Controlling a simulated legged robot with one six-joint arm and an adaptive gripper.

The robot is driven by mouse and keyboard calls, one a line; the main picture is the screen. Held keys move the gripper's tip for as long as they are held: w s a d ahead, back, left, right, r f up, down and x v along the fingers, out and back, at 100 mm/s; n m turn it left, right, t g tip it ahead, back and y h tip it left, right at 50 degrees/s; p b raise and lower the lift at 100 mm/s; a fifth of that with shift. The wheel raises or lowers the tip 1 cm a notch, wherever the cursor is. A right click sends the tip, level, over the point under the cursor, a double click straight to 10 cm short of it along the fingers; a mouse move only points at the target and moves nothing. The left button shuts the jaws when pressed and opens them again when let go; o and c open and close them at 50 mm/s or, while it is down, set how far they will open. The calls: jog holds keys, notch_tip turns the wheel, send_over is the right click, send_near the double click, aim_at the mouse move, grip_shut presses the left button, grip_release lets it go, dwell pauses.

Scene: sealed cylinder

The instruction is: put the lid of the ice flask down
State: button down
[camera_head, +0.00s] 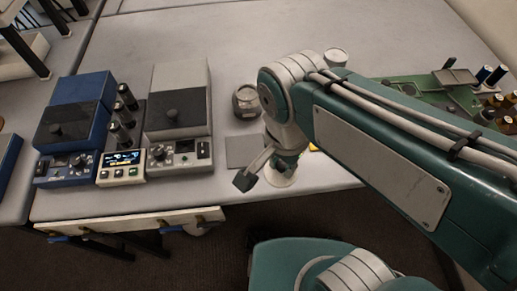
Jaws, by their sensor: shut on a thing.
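My gripper (264,169) hangs at the end of my green arm, low over the front edge of the table. One dark-tipped finger shows on its left; the rest is hidden behind my wrist. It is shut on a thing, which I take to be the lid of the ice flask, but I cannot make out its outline. A pale round-based object (282,180) shows just right of the finger, partly covered by my wrist; I cannot tell whether it is the flask or the lid. A grey squarish pad (245,152) lies just behind the finger.
A grey jar (246,101) and a pale cup (335,57) stand behind my wrist. A blue instrument (75,128) and a grey instrument (178,115) fill the left. A green machine (440,92) and several spools (495,100) stand right. The table's back is clear.

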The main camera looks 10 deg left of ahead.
jog(key=w+a+f, duration=0.2)
jog(key=w+a, duration=0.1)
jog(key=w, duration=0.1)
send_over(254, 149)
jog(key=f, duration=0.7)
jog(key=shift+s+a+f, duration=0.15)
jog(key=shift+a+f, duration=0.1)
jog(key=f, duration=0.3)
jog(key=shift+d+f, duration=0.2)
jog(key=shift+d, duration=0.1)
jog(key=shift+a, duration=0.1)
jog(key=shift+a+f, duration=0.1)
jog(key=c, duration=0.5)
grip_release()
